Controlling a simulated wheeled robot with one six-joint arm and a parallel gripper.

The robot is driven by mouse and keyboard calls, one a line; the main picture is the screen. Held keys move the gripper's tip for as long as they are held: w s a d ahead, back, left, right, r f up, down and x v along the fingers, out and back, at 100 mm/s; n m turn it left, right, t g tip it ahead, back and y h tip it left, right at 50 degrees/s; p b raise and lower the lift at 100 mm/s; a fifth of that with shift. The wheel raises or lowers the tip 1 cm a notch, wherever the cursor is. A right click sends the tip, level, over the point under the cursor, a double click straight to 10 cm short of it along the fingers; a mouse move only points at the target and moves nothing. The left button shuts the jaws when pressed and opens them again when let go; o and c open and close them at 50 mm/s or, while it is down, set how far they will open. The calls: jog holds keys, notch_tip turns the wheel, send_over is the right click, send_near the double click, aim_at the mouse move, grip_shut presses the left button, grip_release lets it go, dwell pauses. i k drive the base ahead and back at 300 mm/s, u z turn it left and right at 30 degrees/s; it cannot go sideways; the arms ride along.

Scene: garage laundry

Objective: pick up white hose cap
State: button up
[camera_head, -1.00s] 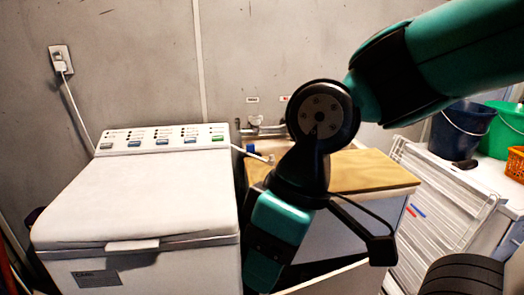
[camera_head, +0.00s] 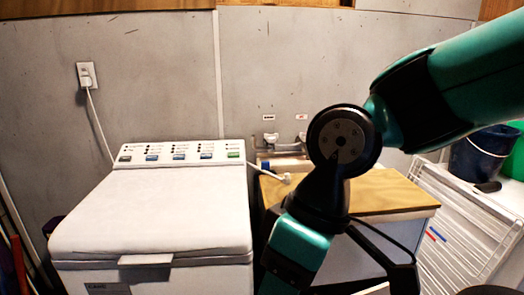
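A thin white hose runs from behind the washer toward the sink, and a small white piece (camera_head: 286,179) sits at its end, left of my arm. It may be the white hose cap, but it is too small to be sure. A small blue part (camera_head: 265,164) is close to it. My arm crosses the right half of the view and hides part of the sink area. My gripper is not visible; the arm's lower end runs out of the bottom edge.
A white top-loading washer (camera_head: 155,213) with a closed lid stands at left. A wooden board (camera_head: 395,190) covers a cabinet behind my arm. Taps (camera_head: 270,140) are on the wall. A white rack (camera_head: 460,225) and a dark blue bucket (camera_head: 475,155) are at right.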

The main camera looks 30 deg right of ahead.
aim_at(287, 178)
jog(key=z, duration=0.1)
jog(key=k, duration=0.45)
jog(key=u, duration=0.6)
jog(key=i, duration=1.4)
jog(key=z, duration=0.65)
